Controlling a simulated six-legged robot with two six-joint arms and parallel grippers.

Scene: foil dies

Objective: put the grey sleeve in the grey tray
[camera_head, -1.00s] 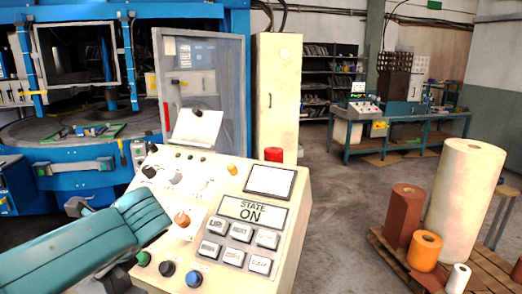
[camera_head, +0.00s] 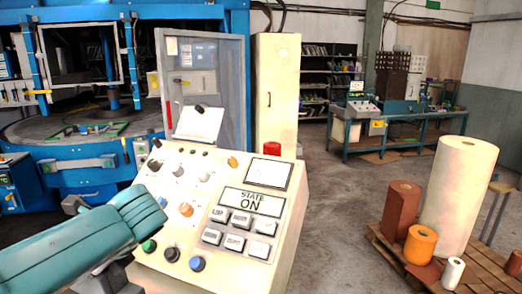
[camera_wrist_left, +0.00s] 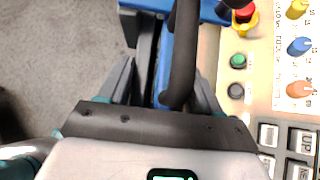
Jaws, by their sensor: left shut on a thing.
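My left arm reaches in from the left in the head view, low beside the control panel; its gripper is mostly hidden there behind the arm. In the left wrist view the two dark fingers of my left gripper (camera_wrist_left: 162,88) stand either side of a dark curved piece (camera_wrist_left: 184,55), with a blue bar (camera_wrist_left: 166,60) close by. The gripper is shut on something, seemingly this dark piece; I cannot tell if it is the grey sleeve. I cannot make out a grey tray in either view. My right gripper is out of view.
The control panel (camera_head: 228,185) with buttons and a red knob (camera_head: 272,148) stands directly ahead, near my left arm. A blue machine (camera_head: 90,175) is behind it. Rolls, one tall and cream (camera_head: 458,195), stand on a pallet (camera_head: 480,265) at right. The floor between is clear.

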